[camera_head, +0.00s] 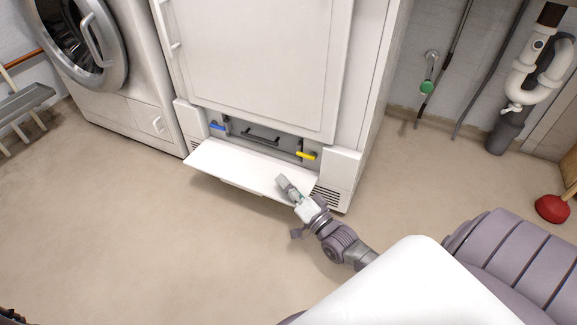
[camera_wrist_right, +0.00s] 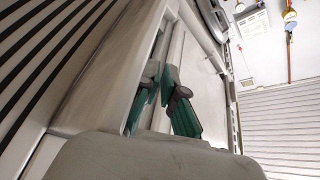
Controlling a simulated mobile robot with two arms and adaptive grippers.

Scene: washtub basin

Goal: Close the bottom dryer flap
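The bottom dryer flap (camera_head: 235,165) is a white panel folded down and outward at the foot of the white dryer (camera_head: 262,60). It lies open low above the floor. The recess (camera_head: 262,136) behind it is exposed. My right gripper (camera_head: 284,182) is at the flap's right front corner, near the vented corner panel (camera_head: 328,197). Its dark fingers with green pads show in the right wrist view (camera_wrist_right: 162,85), with their tips close to white panel surfaces. I cannot tell whether they touch the flap or how far apart they are. My left gripper is not in view.
Blue (camera_head: 217,126) and yellow (camera_head: 306,155) handles sit in the recess. A washing machine (camera_head: 110,75) stands to the left, with a grey rack (camera_head: 24,102) beyond. A red plunger (camera_head: 552,208) and pipes (camera_head: 530,75) are at the right. The floor in front is clear.

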